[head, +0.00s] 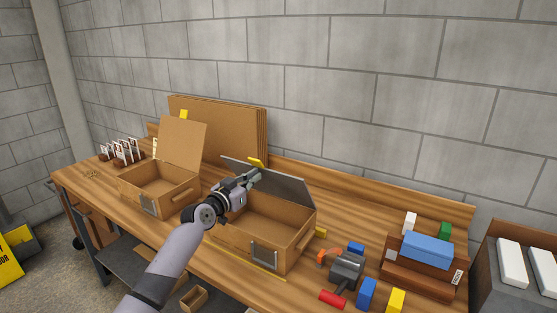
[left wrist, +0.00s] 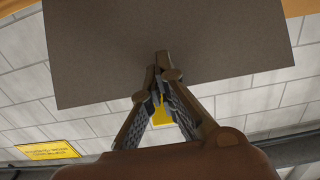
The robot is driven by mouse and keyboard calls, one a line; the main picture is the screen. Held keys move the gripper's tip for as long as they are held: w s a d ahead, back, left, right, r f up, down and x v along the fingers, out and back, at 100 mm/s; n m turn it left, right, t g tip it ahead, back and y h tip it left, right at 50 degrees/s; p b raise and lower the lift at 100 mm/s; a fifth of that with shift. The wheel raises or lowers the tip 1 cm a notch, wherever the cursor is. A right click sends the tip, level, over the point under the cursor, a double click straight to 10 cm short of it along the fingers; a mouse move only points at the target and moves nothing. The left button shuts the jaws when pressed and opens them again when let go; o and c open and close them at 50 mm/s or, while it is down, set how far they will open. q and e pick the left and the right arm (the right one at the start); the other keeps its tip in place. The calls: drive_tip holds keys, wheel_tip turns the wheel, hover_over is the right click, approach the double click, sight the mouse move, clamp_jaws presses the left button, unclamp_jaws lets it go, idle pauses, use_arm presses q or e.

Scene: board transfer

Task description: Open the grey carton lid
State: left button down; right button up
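The carton (head: 285,242) with the grey lid stands right of the middle of the bench. Its lid (head: 288,187) is raised and tilted at the back, with the inside of the carton partly in view. A yellow tab (head: 256,162) sits on the lid's upper edge. My left gripper (head: 254,176) is at the lid's inner side, just below the tab. In the left wrist view, the fingertips (left wrist: 160,62) are together against or very near the lid face (left wrist: 220,40). The yellow tab (left wrist: 161,113) shows between the fingers, not visibly gripped. My right gripper is not in view.
An open brown carton (head: 158,190) stands to the left. Flat cardboard sheets (head: 235,130) lean on the wall behind.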

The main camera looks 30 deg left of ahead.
sight(260, 170)
use_arm(q)
drive_tip(key=shift+w+d+r+b, duration=0.1)
drive_tip(key=shift+w+r+b, duration=0.1)
drive_tip(key=shift+w+b, duration=0.4)
drive_tip(key=shift+w+r+b, duration=0.15)
drive_tip(key=shift+w+b, duration=0.1)
drive_tip(key=shift+w, duration=0.6)
drive_tip(key=shift+w+d+r+b, duration=0.1)
drive_tip(key=shift+w+r+b, duration=0.05)
drive_tip(key=shift+w+b, duration=0.4)
drive_tip(key=shift+w+r+b, duration=0.15)
drive_tip(key=shift+w+b, duration=0.2)
drive_tip(key=shift+w, duration=0.25)
drive_tip(key=w+b, duration=0.3)
drive_tip(key=b, duration=0.1)
drive_tip(key=shift+w+d+b, duration=0.2)
drive_tip(key=shift+w+b, duration=0.15)
drive_tip(key=shift+w, duration=0.05)
drive_tip(key=w+b, duration=0.4)
drive_tip(key=b, duration=0.1)
drive_tip(key=shift+d+b, duration=0.1)
drive_tip(key=shift+b, duration=0.2)
